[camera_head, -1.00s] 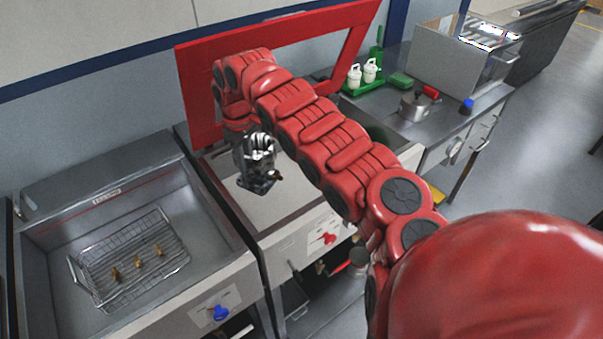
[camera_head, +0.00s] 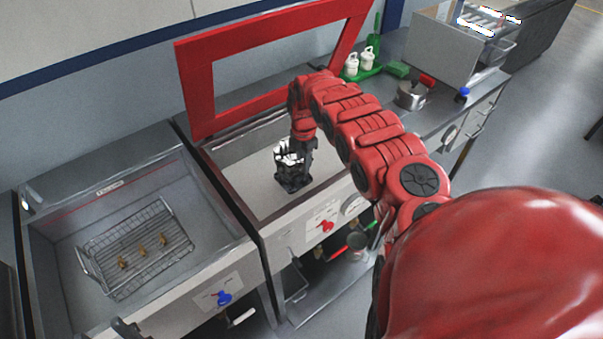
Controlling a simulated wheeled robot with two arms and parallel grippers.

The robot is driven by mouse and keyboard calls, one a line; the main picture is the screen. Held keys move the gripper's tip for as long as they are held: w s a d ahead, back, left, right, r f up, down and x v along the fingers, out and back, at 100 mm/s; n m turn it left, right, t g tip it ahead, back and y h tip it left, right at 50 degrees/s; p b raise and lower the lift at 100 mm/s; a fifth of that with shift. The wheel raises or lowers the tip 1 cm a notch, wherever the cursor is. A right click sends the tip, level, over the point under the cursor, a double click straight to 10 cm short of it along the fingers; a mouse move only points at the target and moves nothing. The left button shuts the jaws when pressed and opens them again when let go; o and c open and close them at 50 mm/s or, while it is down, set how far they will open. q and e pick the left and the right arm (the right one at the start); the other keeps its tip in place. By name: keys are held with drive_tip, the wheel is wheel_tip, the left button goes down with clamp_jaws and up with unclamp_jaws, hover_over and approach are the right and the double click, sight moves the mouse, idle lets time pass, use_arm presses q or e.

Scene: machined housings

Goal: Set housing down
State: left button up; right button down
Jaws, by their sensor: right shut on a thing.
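My right gripper (camera_head: 292,184) is low over the pale floor of the middle tub (camera_head: 245,190), its dark jaws pointing down. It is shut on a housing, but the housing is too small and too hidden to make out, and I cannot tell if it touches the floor. Several small brass-coloured housings (camera_head: 142,251) sit in a wire basket (camera_head: 120,285) inside the left tub. My left gripper is out of view.
A red-framed lid (camera_head: 194,90) stands raised behind the middle tub. A red knob (camera_head: 326,226) and a blue knob (camera_head: 224,298) are on the fronts. The right counter holds white bottles (camera_head: 366,60) and a metal pot (camera_head: 411,95). The tub floor left of my gripper is clear.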

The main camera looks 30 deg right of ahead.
sight(303, 185)
wheel_tip(303, 185, down, 2)
drive_tip(key=shift+w, duration=0.1)
drive_tip(key=shift+f+p, duration=0.3)
wheel_tip(303, 185, down, 3)
drive_tip(key=shift+r, duration=0.1)
drive_tip(key=shift+f, duration=0.35)
drive_tip(key=c, duration=0.8)
unclamp_jaws()
drive_tip(key=shift+o, duration=0.2)
